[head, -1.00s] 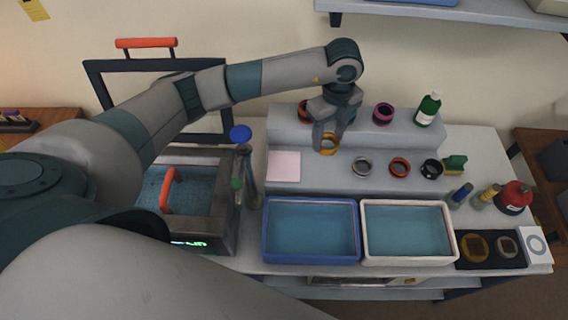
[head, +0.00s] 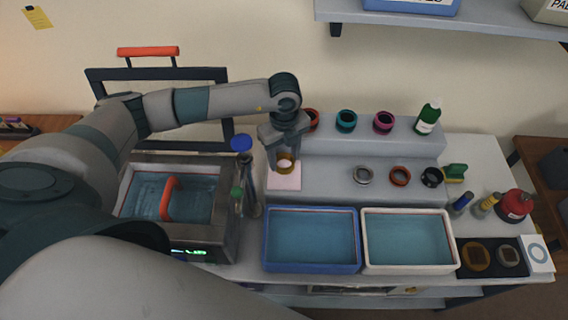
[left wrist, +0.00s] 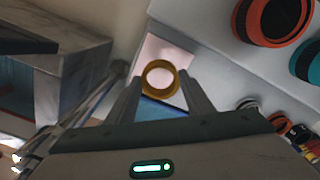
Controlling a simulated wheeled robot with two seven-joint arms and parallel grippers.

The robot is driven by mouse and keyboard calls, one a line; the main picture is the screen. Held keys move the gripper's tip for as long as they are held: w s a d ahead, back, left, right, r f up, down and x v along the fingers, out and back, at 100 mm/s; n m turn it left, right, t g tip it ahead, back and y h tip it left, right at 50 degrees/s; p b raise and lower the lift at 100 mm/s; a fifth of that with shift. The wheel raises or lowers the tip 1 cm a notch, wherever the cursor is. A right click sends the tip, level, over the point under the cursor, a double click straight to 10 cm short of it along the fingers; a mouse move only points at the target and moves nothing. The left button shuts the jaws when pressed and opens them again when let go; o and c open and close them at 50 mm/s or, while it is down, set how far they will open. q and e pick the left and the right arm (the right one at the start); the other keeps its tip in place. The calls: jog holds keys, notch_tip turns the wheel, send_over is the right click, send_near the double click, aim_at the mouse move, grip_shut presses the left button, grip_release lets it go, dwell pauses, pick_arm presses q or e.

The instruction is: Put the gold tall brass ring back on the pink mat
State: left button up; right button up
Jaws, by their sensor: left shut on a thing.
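The gold tall brass ring (head: 286,167) is between the fingers of my left gripper (head: 284,165), which is shut on it. In the left wrist view the ring (left wrist: 159,78) sits between the two fingertips (left wrist: 160,84). The pink mat (head: 284,183) lies on the lower step at its left end. The ring is over the mat in the head view, and the mat (left wrist: 166,51) shows behind it in the left wrist view. I cannot tell whether the ring touches the mat. My right gripper is not in view.
A blue-rimmed tray (head: 311,267) and a white-rimmed tray (head: 408,268) stand in front of the step. A water bath (head: 228,225) is on the left, with bottles (head: 248,180) between it and the mat. Several rings, including a silver one (head: 363,176), stand to the right.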

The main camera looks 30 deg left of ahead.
pick_arm(q)
jog(key=shift+f, duration=0.1)
jog(key=shift+f, duration=1.9)
jog(key=shift+f, duration=0.25)
jog(key=o, duration=1.1)
jog(key=shift+r, duration=0.1)
jog(key=shift+r, duration=0.15)
